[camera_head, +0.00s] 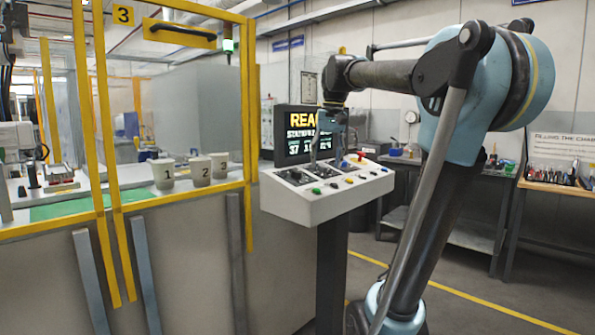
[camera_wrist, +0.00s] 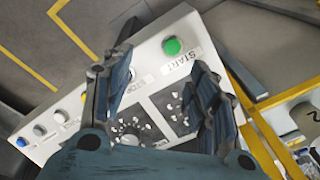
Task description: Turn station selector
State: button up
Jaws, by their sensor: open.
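The white control console (camera_head: 325,208) stands on a dark post in the middle of the head view. Its top carries two black dial plates; in the wrist view there is a left dial (camera_wrist: 130,138) and a right dial (camera_wrist: 181,111). I cannot read which is the station selector. My gripper (camera_head: 327,165) points down over the console top, near the dials. In the wrist view my gripper (camera_wrist: 165,65) is open, with its fingers apart and nothing between them. Its palm and fingers hide part of the dial plates.
A green START button (camera_wrist: 172,46) is close to the right finger. A red knob (camera_head: 361,155) and small coloured buttons are on the console. A screen (camera_head: 295,148) stands behind it. A yellow-framed fence (camera_head: 248,120) is on the left; cups (camera_head: 200,171) stand behind it.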

send_near(297, 170)
jog(key=shift+g, duration=0.4)
jog(key=f, duration=0.6)
jog(key=a+f, duration=0.1)
jog(key=f, duration=0.1)
jog(key=shift+w+f, duration=0.15)
jog(key=shift+f, duration=0.25)
jog(key=shift+c, duration=0.4)
jog(key=c, duration=1)
